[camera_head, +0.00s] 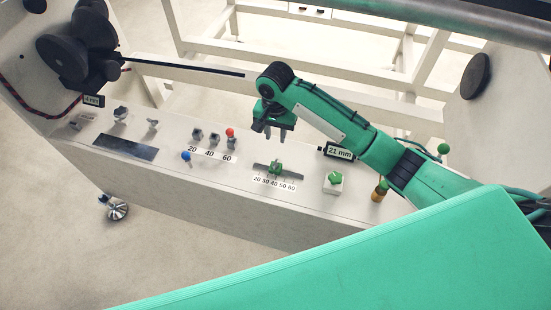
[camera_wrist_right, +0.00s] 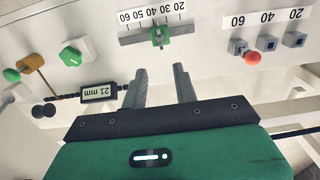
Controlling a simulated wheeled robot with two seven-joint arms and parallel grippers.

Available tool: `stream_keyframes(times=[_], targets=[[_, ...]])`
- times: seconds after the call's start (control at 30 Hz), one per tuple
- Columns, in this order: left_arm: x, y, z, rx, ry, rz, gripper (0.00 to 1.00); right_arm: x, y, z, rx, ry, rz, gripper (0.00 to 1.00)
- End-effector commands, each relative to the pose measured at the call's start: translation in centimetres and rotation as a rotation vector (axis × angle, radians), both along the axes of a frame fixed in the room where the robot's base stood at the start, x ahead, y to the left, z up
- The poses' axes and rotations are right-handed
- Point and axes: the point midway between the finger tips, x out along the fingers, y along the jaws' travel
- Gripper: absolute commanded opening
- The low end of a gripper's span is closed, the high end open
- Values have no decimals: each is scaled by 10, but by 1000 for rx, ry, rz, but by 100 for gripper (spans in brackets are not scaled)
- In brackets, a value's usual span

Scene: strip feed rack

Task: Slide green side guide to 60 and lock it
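The green side guide (camera_head: 275,169) is a small green clamp on a grey rail above a scale (camera_head: 274,184) marked 20 to 60. It sits near the 40 mark, short of the 60 end. In the right wrist view the green guide (camera_wrist_right: 158,36) appears upside down, between about the 30 and 40 labels. My right gripper (camera_head: 270,136) hangs above and behind the rail. Its two fingers (camera_wrist_right: 160,82) are apart, with nothing between them, and clear of the guide. Whether the guide is locked cannot be told. My left gripper is not in view.
A green knob (camera_head: 334,178) on a white block is right of the rail. A 21 mm display (camera_head: 340,152) stands behind it. Several grey switches, one with a red top (camera_head: 230,133), and a blue knob (camera_head: 186,156) are left. A dark plate (camera_head: 125,147) lies further left.

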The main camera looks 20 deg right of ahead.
Motion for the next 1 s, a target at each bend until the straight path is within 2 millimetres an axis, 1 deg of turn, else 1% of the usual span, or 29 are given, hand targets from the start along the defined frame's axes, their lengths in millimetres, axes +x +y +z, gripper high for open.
stream_keyframes(times=[0.17, 0.4, 0.5, 0.6, 0.7, 0.8, 1.0], targets=[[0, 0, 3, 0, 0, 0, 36, -1, -1, -25, -2, 3, -2, 29], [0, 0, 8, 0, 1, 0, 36, -1, -1, -77, -2, 3, 0, 29], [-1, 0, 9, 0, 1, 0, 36, -1, -1, -97, -2, 3, -1, 29], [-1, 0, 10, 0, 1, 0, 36, -1, 0, -113, -2, 1, 0, 29], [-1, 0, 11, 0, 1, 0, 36, -1, 0, -124, -1, 1, 1, 29], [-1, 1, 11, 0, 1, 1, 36, -1, 0, -131, 0, -1, 2, 29], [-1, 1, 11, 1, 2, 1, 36, 0, 0, -134, 0, -1, 2, 29]])
